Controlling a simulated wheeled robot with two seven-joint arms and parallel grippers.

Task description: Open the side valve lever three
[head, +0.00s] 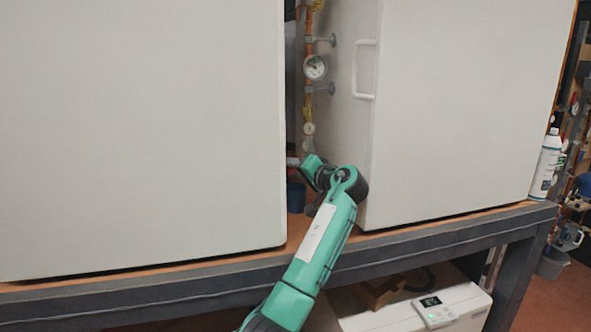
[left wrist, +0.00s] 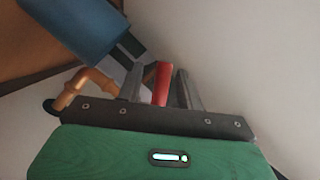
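A red lever (left wrist: 162,82) stands between the two dark fingers of my left gripper (left wrist: 158,74) in the left wrist view. The fingers are apart, with a visible gap between the left finger and the lever; I cannot tell if the right finger touches it. In the head view my left gripper (head: 308,164) reaches into the gap between two large white units, with its fingers mostly hidden. A small bit of red (head: 293,160) shows beside it. The valve body is hidden. My right gripper is in neither view.
White units (head: 140,130) (head: 460,110) stand on a dark-edged bench (head: 440,240) and flank the narrow gap. A copper pipe (head: 308,95) with a round gauge (head: 315,67) runs up inside. A blue cylinder (left wrist: 75,28) and a copper pipe (left wrist: 80,84) are close to the gripper.

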